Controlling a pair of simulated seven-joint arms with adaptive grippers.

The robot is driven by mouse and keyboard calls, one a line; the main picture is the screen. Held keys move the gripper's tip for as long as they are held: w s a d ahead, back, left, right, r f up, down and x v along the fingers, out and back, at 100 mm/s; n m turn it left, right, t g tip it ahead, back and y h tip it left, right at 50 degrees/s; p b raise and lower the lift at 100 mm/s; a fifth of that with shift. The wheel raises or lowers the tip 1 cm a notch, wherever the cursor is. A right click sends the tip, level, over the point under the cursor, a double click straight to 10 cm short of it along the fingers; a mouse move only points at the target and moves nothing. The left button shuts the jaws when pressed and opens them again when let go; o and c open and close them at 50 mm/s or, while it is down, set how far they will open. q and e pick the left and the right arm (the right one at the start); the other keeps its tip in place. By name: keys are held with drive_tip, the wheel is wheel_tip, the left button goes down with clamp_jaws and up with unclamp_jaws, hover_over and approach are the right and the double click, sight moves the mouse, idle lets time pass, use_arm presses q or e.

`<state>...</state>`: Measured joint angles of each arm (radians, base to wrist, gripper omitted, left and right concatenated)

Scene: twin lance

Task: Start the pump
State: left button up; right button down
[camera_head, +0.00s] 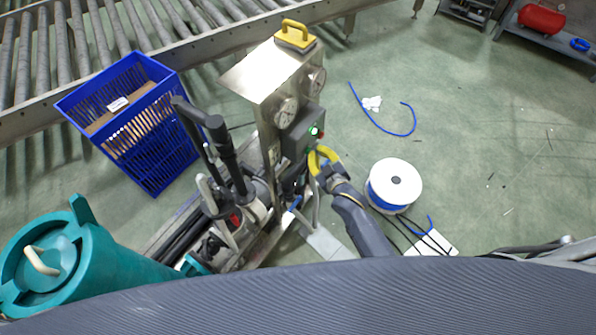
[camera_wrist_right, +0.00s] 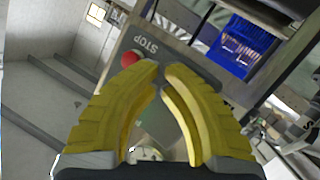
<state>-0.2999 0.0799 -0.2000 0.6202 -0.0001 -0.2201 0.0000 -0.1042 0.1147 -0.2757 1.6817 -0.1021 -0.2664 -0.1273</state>
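The pump unit (camera_head: 266,77) is a metal stand with round gauges and a yellow handle on top. In the right wrist view the red button (camera_wrist_right: 131,59) sits beside the word STOP on the grey panel (camera_wrist_right: 185,62). My right gripper (camera_head: 321,152) is just below the box in the head view. Its yellow fingers (camera_wrist_right: 161,70) are brought almost together, with nothing seen held, and cover part of the panel. Contact cannot be told. My left gripper is not in view.
A blue crate (camera_head: 150,135) stands left of the pump, before a roller conveyor (camera_head: 60,50). A teal barrel (camera_head: 100,262) is at lower left. A cable reel (camera_head: 394,184) stands right of my right arm. A blue hose piece (camera_head: 385,131) lies on open green floor.

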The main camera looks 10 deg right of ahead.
drive_tip(key=shift+s+d, duration=0.25)
drive_tip(key=shift+d, duration=0.05)
drive_tip(key=shift+s+d, duration=0.1)
drive_tip(key=shift+d, duration=0.05)
drive_tip(key=s+d, duration=0.3)
drive_tip(key=d, duration=0.1)
drive_tip(key=shift+s+d, duration=0.1)
drive_tip(key=shift+s, duration=0.3)
idle(0.3)
idle(0.7)
